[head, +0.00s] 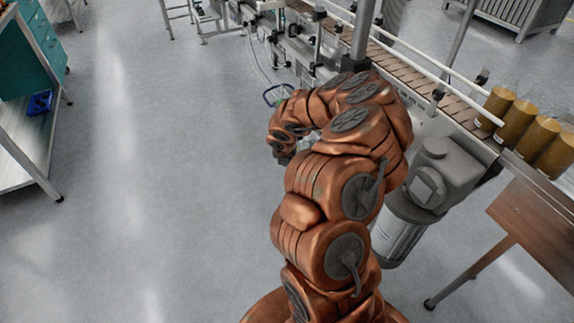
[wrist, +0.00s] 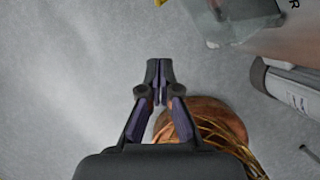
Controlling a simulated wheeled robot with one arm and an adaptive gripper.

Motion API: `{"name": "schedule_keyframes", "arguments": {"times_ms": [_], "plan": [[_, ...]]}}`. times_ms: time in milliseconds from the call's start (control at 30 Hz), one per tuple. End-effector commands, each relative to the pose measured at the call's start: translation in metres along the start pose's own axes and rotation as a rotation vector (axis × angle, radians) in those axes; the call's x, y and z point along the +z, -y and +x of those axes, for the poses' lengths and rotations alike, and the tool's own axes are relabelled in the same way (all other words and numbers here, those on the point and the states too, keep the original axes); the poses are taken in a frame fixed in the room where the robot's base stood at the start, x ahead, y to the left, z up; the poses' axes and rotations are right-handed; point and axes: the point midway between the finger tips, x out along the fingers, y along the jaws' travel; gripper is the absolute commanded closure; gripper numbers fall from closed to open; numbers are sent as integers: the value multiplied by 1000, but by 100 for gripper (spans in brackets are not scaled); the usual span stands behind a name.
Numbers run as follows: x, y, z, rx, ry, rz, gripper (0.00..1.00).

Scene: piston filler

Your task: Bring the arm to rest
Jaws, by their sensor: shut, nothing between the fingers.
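My copper arm stands in the middle of the head view, bent over at the top, with its end pointing to the left and down. My gripper (wrist: 158,82) is in the middle of the wrist view, its two dark fingers together at the tips with nothing between them. It hangs above bare grey floor. In the head view the gripper is mostly hidden by the arm.
A conveyor (head: 430,75) with several amber jars (head: 540,138) runs along the right, close to my arm. A grey motor housing (head: 440,175) stands just right of the arm. A teal cabinet (head: 38,40) and bench (head: 30,140) are at the left. The floor between is clear.

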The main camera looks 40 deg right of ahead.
Motion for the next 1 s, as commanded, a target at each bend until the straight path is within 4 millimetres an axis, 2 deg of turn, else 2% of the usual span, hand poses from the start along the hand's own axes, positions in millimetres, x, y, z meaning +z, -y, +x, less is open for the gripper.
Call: {"name": "schedule_keyframes", "arguments": {"times_ms": [100, 300, 767, 867, 1000], "plan": [[2, 0, -13, 1, 3, 3, 100], [2, 2, -24, -2, 2, 3, 100], [1, 1, -26, -2, 1, 1, 100], [27, -32, -52, 82, 98, -126, 100], [57, -86, -100, 205, 254, -347, 100]]}}
